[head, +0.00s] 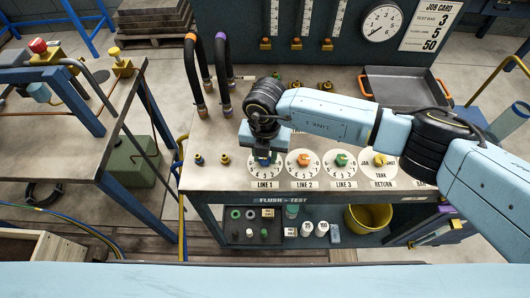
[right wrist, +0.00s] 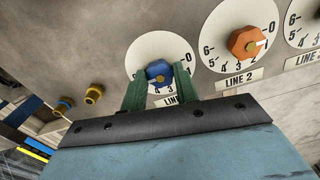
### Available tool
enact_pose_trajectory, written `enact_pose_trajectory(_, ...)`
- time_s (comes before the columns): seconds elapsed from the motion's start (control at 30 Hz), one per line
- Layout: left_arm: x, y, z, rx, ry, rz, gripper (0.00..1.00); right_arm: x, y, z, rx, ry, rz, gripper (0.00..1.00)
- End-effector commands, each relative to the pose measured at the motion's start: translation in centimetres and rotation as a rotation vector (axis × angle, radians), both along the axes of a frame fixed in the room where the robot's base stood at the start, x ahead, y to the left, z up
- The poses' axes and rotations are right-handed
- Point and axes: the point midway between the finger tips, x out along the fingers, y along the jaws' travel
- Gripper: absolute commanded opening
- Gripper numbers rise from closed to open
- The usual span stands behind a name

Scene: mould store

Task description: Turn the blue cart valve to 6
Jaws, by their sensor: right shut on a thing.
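The blue valve (right wrist: 159,71) is a round knob on the white LINE 1 dial (right wrist: 180,48) in the right wrist view. My right gripper (right wrist: 159,87) has its two green fingers on either side of the knob, shut on it. The dial's 0 and 1 show at the right and 4 and 3 below; its left numbers are hidden by a finger. I cannot tell surely which number the knob's mark points to. In the head view my right gripper (head: 263,158) comes down over the LINE 1 dial (head: 250,169) and hides most of the knob. My left gripper is not in view.
The orange LINE 2 knob (head: 303,159), green LINE 3 knob (head: 341,160) and yellow TANK RETURN knob (head: 380,160) stand in a row to the right. Bent hoses (head: 224,85) rise behind; a grey tray (head: 402,88) lies back right.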

Motion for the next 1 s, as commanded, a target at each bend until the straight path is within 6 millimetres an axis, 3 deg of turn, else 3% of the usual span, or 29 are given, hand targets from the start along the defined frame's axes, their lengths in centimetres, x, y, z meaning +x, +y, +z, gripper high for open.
enact_pose_trajectory(0.13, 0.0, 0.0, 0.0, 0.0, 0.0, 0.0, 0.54, 0.1, 0.0, 0.1, 0.001, -0.002, -0.002, 0.07)
enact_pose_trajectory(0.17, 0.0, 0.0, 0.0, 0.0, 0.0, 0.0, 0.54, 0.1, 0.0, 0.1, 0.001, -0.002, -0.002, 0.32)
enact_pose_trajectory(0.3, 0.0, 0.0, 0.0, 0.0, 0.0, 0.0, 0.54, 0.1, 0.0, 0.1, 0.001, -0.002, -0.001, 0.51)
enact_pose_trajectory(0.67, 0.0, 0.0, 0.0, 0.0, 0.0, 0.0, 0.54, 0.1, 0.0, 0.4, 0.001, -0.001, 0.0, 0.51)
enact_pose_trajectory(0.77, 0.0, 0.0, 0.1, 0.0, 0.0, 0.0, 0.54, 0.1, 0.0, 1.6, 0.003, -0.002, 0.001, 0.51)
enact_pose_trajectory(1.0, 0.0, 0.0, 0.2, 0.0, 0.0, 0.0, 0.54, 0.2, 0.0, 6.9, 0.002, -0.005, 0.001, 0.51)
